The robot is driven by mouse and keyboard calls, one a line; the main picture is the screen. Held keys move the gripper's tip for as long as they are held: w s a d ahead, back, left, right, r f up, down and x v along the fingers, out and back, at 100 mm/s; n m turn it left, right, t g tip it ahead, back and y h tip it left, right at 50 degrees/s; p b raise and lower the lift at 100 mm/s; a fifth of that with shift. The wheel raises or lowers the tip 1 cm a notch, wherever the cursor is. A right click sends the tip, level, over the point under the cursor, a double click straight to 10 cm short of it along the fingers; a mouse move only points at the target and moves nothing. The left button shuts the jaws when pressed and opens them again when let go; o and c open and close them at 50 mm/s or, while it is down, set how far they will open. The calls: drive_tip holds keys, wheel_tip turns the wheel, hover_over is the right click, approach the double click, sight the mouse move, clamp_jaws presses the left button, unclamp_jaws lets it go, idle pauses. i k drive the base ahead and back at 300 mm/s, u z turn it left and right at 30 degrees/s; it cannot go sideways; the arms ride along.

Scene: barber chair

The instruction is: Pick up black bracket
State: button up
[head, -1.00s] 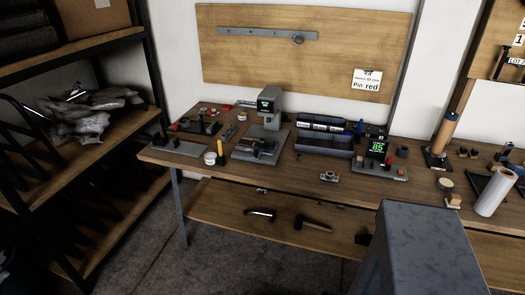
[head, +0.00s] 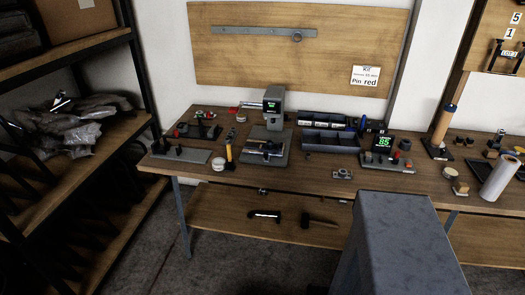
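I cannot tell for certain which piece is the black bracket. A dark metal part (head: 266,147) lies on the base of the grey press (head: 273,110) on the workbench. Small black pieces also stand on a grey plate (head: 176,155) at the bench's left end. Another dark frame-like piece (head: 503,57) is on the wooden board at the upper right. All are small in the head view. My gripper is not in view; a grey part of my own body fills the lower right.
The wooden workbench (head: 225,180) also holds a dark bin tray (head: 331,142), a box with a green "85" display (head: 384,143) and a white roll (head: 500,180). A hammer (head: 318,219) lies on the shelf below. A black-framed rack (head: 100,140) stands left. The grey floor before the bench is clear.

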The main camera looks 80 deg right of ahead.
sight(271, 147)
drive_tip(key=i, duration=1)
drive_tip(key=z, duration=3.7)
drive_tip(key=i, duration=0.1)
drive_tip(key=u, duration=1.9)
